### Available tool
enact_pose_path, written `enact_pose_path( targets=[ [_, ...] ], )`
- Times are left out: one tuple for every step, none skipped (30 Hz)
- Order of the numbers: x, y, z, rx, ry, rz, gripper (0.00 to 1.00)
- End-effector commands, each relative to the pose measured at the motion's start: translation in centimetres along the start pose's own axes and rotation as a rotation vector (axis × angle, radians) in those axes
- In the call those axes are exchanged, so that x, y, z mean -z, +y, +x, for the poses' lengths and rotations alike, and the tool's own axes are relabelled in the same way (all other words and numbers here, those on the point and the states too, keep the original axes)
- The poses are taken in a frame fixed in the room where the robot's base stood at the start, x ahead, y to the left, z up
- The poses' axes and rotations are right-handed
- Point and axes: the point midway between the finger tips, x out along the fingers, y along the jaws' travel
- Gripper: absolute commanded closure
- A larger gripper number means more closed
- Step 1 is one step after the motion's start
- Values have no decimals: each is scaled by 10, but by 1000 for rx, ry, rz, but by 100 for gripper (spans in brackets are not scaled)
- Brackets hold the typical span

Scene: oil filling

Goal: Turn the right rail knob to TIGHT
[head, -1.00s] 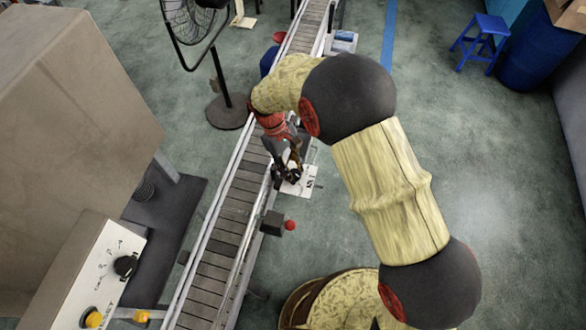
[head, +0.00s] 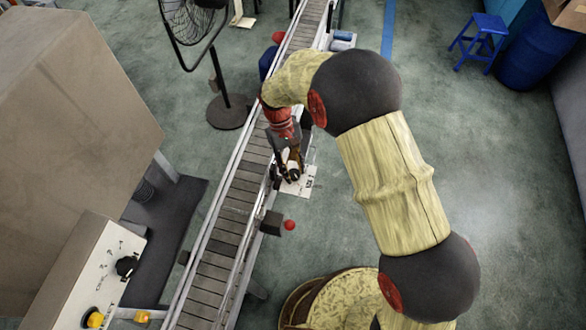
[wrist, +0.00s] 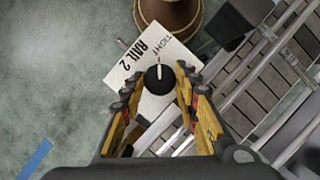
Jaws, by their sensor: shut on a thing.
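The right rail knob (wrist: 158,80) is round and black with a white pointer line. It sits on a white plate (wrist: 152,48) marked TIGHT and RAIL 2. In the wrist view the pointer line points up the picture, towards the TIGHT lettering. My gripper (wrist: 157,80) has one finger on each side of the knob and is shut on it. In the head view my gripper (head: 289,170) is over the plate (head: 307,184) at the conveyor's right edge, and hides most of the knob.
The roller conveyor (head: 233,197) runs along the plate's left side. A dark block with a red knob (head: 289,225) sticks out nearer the camera.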

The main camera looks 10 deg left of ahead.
Motion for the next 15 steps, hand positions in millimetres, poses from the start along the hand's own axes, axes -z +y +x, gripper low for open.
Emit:
enact_pose_path(
  targets=[
    [0, 0, -1, 0, 2, 1, 95],
    [0, 0, -1, 0, 2, 1, 95],
    [0, 0, -1, 0, 2, 1, 95],
    [0, 0, -1, 0, 2, 1, 68],
    [0, 0, -1, 0, 2, 0, 66],
    [0, 0, -1, 0, 2, 0, 64],
    [0, 0, -1, 0, 2, 0, 62],
    [0, 0, -1, 0, 1, 0, 60],
    [0, 0, 0, 0, 1, 0, 58],
    [0, 0, 0, 0, 1, 0, 56],
    [0, 0, 0, 0, 1, 0, 55],
    [0, 0, 0, 0, 1, 0, 52],
    [0, 0, 0, 0, 1, 0, 52],
    [0, 0, 0, 0, 0, -1, 52],
    [0, 0, 0, 0, 0, -1, 52]
  ],
)
